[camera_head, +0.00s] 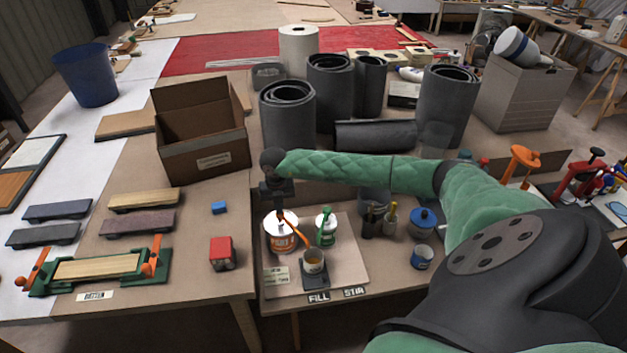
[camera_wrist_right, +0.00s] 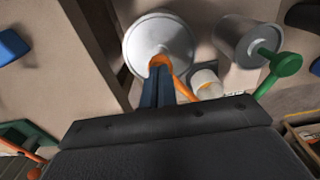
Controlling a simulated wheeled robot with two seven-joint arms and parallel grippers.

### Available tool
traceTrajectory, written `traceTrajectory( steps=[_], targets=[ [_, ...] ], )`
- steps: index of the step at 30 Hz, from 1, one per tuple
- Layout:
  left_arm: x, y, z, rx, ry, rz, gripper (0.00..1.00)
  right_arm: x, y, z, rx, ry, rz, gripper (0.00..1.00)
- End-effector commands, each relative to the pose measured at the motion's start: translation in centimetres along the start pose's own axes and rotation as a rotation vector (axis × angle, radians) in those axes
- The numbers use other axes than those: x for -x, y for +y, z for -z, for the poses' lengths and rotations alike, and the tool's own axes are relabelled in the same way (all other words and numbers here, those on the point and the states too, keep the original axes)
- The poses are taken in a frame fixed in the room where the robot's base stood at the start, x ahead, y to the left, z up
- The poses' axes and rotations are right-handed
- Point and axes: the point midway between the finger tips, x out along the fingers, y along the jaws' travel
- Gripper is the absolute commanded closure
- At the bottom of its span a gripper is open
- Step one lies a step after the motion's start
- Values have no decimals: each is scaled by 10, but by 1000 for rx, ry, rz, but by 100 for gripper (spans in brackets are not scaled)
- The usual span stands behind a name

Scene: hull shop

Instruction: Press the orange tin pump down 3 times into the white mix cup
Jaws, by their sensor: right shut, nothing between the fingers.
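The orange tin (camera_head: 280,242) stands on a board on the bench, its orange pump (camera_head: 298,233) sloping toward the white mix cup. The cup (camera_head: 314,264) stands upright on a dark pad, with something tan inside. My right gripper (camera_head: 281,210) points down at the pump head from above, shut and empty. In the wrist view its blue-grey fingertips (camera_wrist_right: 158,80) overlap the orange pump head (camera_wrist_right: 160,59) over the pale tin lid (camera_wrist_right: 150,30); I cannot tell whether they touch. The cup (camera_wrist_right: 206,84) shows beside the tin. My left gripper is not in view.
A tin with a green pump (camera_head: 326,230) stands right of the orange tin, close to my gripper. A cardboard box (camera_head: 205,155) and dark rolls stand behind.

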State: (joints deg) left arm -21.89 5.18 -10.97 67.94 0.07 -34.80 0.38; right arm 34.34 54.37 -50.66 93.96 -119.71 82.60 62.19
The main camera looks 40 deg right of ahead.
Motion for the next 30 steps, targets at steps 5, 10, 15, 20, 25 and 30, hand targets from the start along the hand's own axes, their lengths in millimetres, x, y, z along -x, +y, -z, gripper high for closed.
traceTrajectory(
  steps=[5, 10, 15, 20, 25, 30],
  targets=[
    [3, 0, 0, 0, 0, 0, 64, 4, 0, 1, 1, 3, 2, 100],
    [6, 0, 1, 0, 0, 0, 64, 13, 0, 2, 2, 3, 2, 100],
    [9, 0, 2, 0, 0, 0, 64, 21, 0, 1, 1, 2, 1, 100],
    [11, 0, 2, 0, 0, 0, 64, 27, 0, 1, 1, 2, 1, 100],
    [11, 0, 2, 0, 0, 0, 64, 27, 0, 1, 1, 1, 1, 100],
    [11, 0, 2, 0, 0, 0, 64, 27, 0, 1, 1, 1, 1, 100]
  ],
)
